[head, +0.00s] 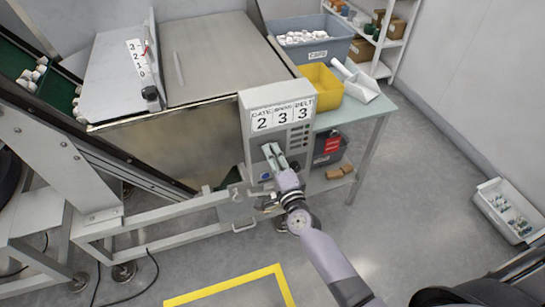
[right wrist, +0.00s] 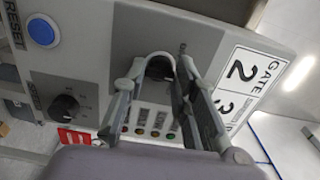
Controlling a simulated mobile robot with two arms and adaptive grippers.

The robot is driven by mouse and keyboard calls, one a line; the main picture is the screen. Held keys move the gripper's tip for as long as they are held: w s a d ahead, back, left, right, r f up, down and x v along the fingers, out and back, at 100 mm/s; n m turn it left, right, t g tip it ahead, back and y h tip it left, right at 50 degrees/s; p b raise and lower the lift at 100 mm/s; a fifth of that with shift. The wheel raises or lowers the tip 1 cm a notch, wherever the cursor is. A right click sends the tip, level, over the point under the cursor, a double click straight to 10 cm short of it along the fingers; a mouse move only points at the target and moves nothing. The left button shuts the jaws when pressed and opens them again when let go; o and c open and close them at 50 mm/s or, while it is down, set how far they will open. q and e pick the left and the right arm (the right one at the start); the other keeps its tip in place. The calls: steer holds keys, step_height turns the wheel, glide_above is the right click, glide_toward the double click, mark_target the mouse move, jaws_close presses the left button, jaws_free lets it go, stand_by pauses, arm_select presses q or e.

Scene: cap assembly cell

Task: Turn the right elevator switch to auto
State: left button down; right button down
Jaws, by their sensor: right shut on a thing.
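The grey control panel (head: 257,101) stands at the middle of the head view, with a 2 3 3 display. My right gripper (head: 274,156) is at its lower front. In the right wrist view its two fingers (right wrist: 162,75) are closed around a black rotary switch knob (right wrist: 160,68), one finger on each side. The knob's pointer and labels are hidden, so its setting cannot be told. My left gripper is not in view.
A blue reset button (right wrist: 42,32) sits near the knobs. A metal hopper (head: 212,60) stands behind left.

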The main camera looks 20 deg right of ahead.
stand_by(0.3)
steer(key=c, duration=1.3)
jaws_free()
steer(key=shift+s, duration=0.15)
steer(key=s, duration=1.1)
steer(key=shift+s+d, duration=0.25)
steer(key=shift+s, duration=0.15)
steer(key=s+f+n+g, duration=0.3)
steer(key=s+f+n, duration=0.1)
steer(key=f, duration=0.6)
steer(key=s+f+n+g+y, duration=0.1)
steer(key=s+f+n+g, duration=0.25)
steer(key=f, duration=0.75)
steer(key=s+f+n+g, duration=0.2)
steer(key=s+f+n, duration=0.25)
steer(key=f, duration=0.55)
steer(key=s+d+f+n+g, duration=0.2)
steer(key=s+f, duration=0.3)
steer(key=s, duration=0.3)
steer(key=s+d+f+n+g+h, duration=0.1)
steer(key=s+f+n+g, duration=0.2)
steer(key=s, duration=0.6)
steer(key=s+d+f+n+g, duration=0.2)
steer(key=s+f+n+g, duration=0.1)
steer(key=s+f, duration=0.4)
steer(key=shift+s+d+f+h, duration=0.3)
steer(key=shift+s, duration=0.85)
